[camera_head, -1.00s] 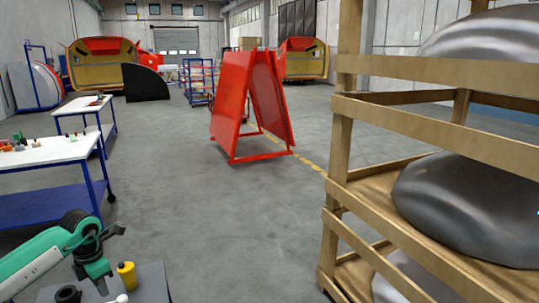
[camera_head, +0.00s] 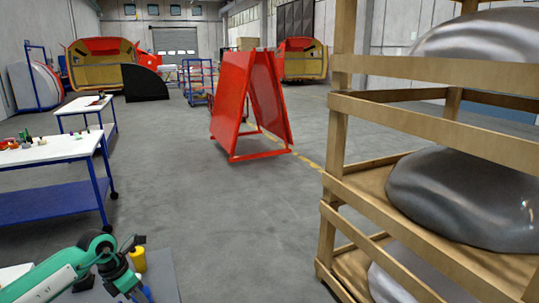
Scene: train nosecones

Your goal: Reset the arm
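My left arm comes in at the bottom left, with a green and white link bent at a green joint. My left gripper (camera_head: 128,268) is dark grey and sits low over a grey flat top at the bottom edge. Its fingers are small and partly cut off by the frame, so I cannot tell whether they are open or shut. A yellow cup-like object (camera_head: 138,260) stands right beside it, partly hidden by the gripper. A small blue object (camera_head: 146,294) shows at the bottom edge. My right arm and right gripper are not in view.
A wooden rack (camera_head: 336,130) with grey nosecones (camera_head: 465,195) stands close on the right. A white-topped blue table (camera_head: 45,152) with small items is on the left. A red A-shaped stand (camera_head: 232,105) is ahead. The grey floor between is clear.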

